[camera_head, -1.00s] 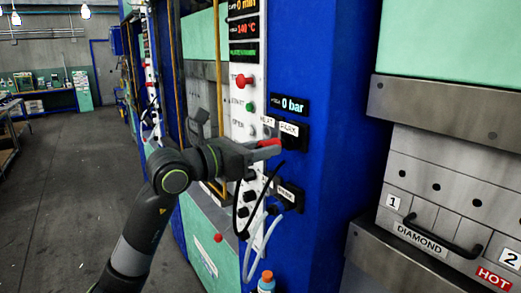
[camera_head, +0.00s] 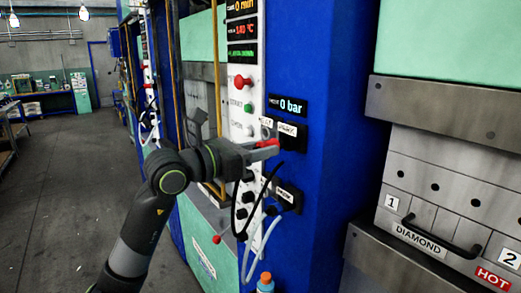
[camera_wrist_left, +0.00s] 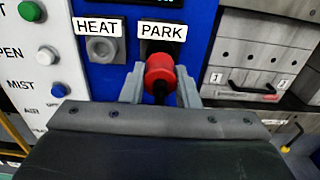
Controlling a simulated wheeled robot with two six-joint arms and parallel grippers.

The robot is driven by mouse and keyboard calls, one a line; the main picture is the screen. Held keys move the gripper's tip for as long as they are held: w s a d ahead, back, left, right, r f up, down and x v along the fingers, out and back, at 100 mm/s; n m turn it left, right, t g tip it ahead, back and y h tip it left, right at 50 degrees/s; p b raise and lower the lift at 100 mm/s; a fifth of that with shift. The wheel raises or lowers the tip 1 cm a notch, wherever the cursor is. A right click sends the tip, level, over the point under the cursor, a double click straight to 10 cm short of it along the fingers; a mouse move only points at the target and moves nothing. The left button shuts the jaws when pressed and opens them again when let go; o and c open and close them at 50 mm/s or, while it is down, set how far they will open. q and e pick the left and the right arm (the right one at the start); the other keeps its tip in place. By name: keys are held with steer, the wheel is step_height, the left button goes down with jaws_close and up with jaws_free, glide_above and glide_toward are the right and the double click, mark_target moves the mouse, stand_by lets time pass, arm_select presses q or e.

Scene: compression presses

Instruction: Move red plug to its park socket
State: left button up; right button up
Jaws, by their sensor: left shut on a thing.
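The red plug (camera_wrist_left: 160,75) is held between the fingertips of my left gripper (camera_wrist_left: 161,84); in the head view the plug (camera_head: 266,143) shows as a red strip at the gripper's tip. The dark park socket (camera_wrist_left: 158,47) is directly behind the plug, under the PARK label (camera_wrist_left: 162,31). The plug partly covers it, and I cannot tell whether the plug touches or enters the socket. The grey heat socket (camera_wrist_left: 101,49) to the left looks empty, under the HEAT label (camera_wrist_left: 99,27). My right gripper is not in view.
Buttons (camera_wrist_left: 46,55) line the white panel left of the sockets. Black and white cables (camera_head: 262,235) hang below my left gripper, near a lower dark connector (camera_head: 289,197). A drawer front with a black handle (camera_head: 440,237) is on the right.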

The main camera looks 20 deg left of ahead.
arm_select(q)
steer(key=shift+b, duration=0.3)
stand_by(0.5)
steer(key=shift+w+d, duration=0.15)
steer(key=shift+w, duration=0.05)
stand_by(0.4)
steer(key=shift+w+d, duration=0.25)
steer(key=shift+b+x, duration=0.4)
steer(key=shift+x, duration=0.45)
steer(key=o, duration=1.1)
